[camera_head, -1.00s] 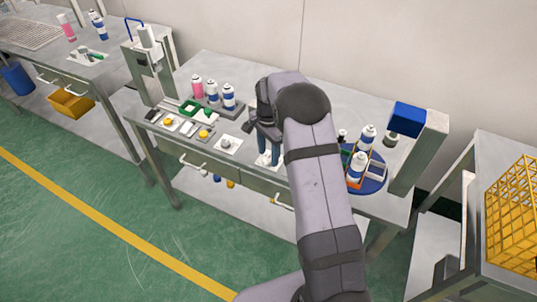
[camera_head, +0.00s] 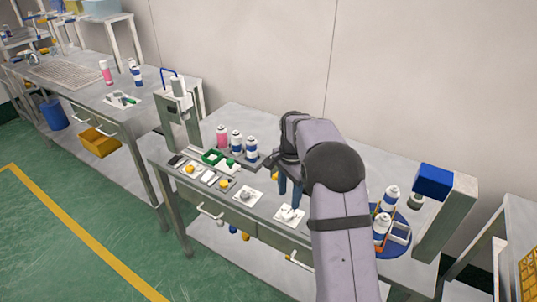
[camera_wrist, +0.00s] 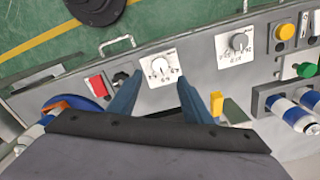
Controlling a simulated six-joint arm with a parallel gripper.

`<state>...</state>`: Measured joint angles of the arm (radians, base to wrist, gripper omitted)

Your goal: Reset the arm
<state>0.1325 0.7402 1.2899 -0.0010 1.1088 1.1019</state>
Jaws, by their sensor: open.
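My gripper (camera_head: 290,192) is open and empty, its two blue fingers pointing down over the bench's front edge. Just below the fingertips in the head view is a white plate with a small dial (camera_head: 290,214). In the wrist view the same plate (camera_wrist: 161,70) shows between the spread fingers (camera_wrist: 160,88). I cannot tell the exact gap between fingertips and plate. My forearm covers part of the bench to the right.
A second dial plate (camera_head: 247,196) lies to the left. Several cans (camera_head: 236,142) stand in a rack behind it. A blue round turntable (camera_head: 396,248) with cans is right of my arm, beside a blue-topped machine (camera_head: 433,182). A crimping stand (camera_head: 180,112) is at the left.

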